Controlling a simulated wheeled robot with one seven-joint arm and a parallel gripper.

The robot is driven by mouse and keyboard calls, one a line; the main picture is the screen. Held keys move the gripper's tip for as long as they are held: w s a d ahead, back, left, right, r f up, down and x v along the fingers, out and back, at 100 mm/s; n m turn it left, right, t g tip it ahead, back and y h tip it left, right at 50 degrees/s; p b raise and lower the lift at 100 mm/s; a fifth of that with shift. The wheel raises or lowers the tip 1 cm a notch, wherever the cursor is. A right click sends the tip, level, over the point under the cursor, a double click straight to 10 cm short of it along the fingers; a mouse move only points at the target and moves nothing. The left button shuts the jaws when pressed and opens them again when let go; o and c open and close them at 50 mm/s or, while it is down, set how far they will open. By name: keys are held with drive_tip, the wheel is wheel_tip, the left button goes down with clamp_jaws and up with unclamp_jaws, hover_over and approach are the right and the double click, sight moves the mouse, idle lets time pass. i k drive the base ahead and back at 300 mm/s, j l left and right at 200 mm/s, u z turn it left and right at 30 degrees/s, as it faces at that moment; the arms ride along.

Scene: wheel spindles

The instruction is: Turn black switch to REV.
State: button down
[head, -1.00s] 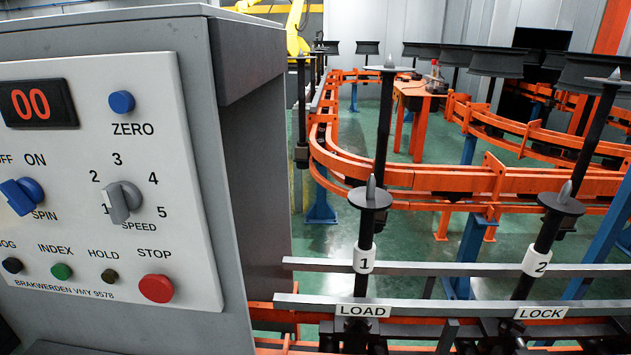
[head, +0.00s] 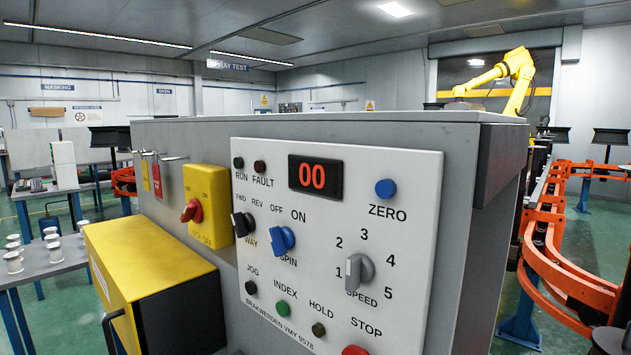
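The black switch (head: 243,225) is a small knob on the white control panel (head: 420,260), at its left side. The labels FWD and REV stand above it and WAY below it. Its handle looks tilted to the upper left, nearer FWD, but it is small and I cannot tell its setting for sure. My gripper is not in view.
Right of the black switch are a blue SPIN switch (head: 282,240) and a grey SPEED knob (head: 358,271). A red-handled yellow lock-off box (head: 208,205) is to its left. A yellow and black box (head: 150,275) juts out at lower left. An orange rail (head: 560,270) runs at right.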

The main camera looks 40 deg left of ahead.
sight(243, 223)
drive_tip(key=u, duration=1.35)
